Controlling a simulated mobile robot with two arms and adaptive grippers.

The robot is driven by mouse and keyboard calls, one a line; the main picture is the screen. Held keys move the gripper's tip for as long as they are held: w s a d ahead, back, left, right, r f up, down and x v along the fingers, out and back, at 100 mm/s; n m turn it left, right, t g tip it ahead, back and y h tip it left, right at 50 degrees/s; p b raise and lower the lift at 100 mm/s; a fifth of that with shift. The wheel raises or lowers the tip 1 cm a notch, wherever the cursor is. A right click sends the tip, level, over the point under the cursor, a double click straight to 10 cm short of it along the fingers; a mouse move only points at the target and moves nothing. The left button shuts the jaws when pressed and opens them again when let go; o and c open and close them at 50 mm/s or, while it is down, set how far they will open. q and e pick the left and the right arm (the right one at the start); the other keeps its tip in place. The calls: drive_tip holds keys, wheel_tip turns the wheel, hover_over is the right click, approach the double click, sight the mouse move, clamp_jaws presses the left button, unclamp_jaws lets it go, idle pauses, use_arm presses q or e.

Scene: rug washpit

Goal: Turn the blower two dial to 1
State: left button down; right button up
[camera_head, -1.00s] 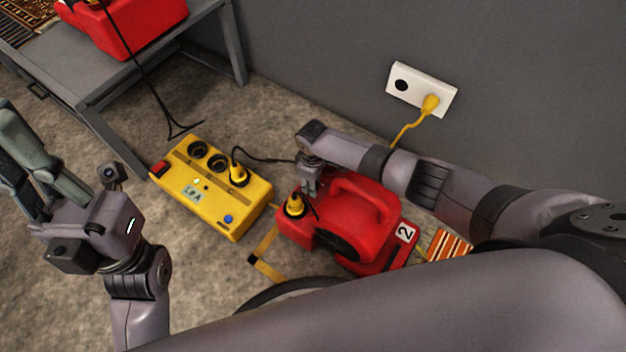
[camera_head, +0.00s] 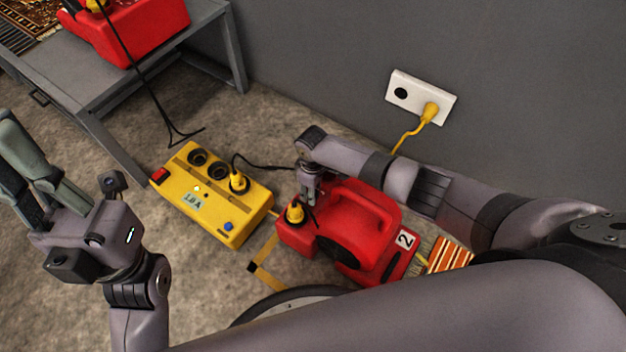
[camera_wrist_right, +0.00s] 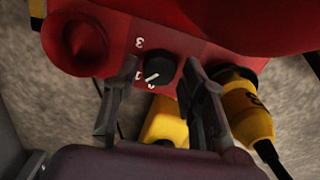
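The red blower marked 2 (camera_head: 382,222) stands on the floor below the wall outlet. In the right wrist view its black dial (camera_wrist_right: 160,70) sits on the red panel, with white marks around it, including a 3 at its upper left. A white pointer line on the dial points to the lower left; the mark it meets is hard to read. My right gripper (camera_wrist_right: 162,66) is open, one finger on each side of the dial, with small gaps. In the head view this gripper (camera_head: 309,190) is over the blower's panel and hides the dial. My left gripper (camera_head: 14,150) is open and empty at the far left.
A yellow power box (camera_head: 213,205) with sockets and a plugged cord lies left of the blower. A yellow plug (camera_wrist_right: 245,105) on the panel is close to my right finger. A grey table (camera_head: 110,85) holds another red machine (camera_head: 140,28). A wall outlet (camera_head: 418,98) is above.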

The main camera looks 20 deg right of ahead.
wheel_tip(320, 180, up, 11)
idle(0.4)
drive_tip(key=shift+r, duration=0.1)
